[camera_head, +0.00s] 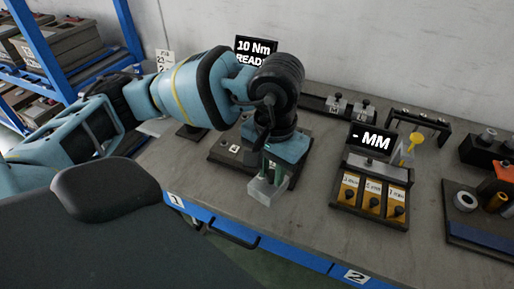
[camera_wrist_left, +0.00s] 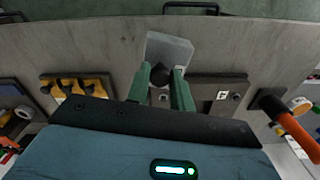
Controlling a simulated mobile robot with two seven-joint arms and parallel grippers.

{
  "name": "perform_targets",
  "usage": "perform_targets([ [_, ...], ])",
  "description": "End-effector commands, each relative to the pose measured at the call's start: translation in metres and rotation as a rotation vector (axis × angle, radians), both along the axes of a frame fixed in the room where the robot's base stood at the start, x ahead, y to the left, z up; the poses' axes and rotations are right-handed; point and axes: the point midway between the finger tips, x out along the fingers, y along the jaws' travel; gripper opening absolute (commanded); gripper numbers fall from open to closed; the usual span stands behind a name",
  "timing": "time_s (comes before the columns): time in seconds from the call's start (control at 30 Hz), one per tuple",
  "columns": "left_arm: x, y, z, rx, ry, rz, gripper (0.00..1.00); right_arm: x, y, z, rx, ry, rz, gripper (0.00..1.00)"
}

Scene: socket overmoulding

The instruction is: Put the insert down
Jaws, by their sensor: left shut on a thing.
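My left gripper (camera_head: 276,174) points down over the front part of the grey workbench, left of the gauge stand. In the left wrist view its two green fingers (camera_wrist_left: 160,92) are closed on a small dark rounded piece (camera_wrist_left: 160,75), which looks like the insert. A pale grey block (camera_head: 265,191) shows just below and in front of the fingertips; it also shows in the left wrist view (camera_wrist_left: 168,47). I cannot tell whether the block is joined to the dark piece or touches the bench. My right gripper is not in view.
A dark fixture plate (camera_head: 226,150) lies behind and left of the gripper. The gauge stand (camera_head: 372,177) with yellow slots is to its right. An orange-handled tool (camera_wrist_left: 290,124) shows in the wrist view. The bench (camera_head: 308,215) is bare between gripper and stand.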

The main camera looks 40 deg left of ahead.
Motion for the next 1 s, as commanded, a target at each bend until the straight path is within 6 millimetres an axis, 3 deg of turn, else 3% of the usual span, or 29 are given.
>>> perform_targets([
  [0.17, 0.001, 0.003, 0.000, -0.002, -0.002, 0.072, 0.00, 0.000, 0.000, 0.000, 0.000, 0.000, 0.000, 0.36],
  [0.27, 0.001, 0.008, -0.001, -0.004, 0.001, 0.200, 0.00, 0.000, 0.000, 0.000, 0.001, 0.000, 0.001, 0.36],
  [0.8, 0.004, 0.052, -0.007, -0.009, 0.004, 1.303, 0.00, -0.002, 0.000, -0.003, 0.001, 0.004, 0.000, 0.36],
  [1.0, 0.004, 0.066, -0.009, -0.004, 0.001, 1.627, 0.00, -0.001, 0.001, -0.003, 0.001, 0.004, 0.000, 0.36],
])
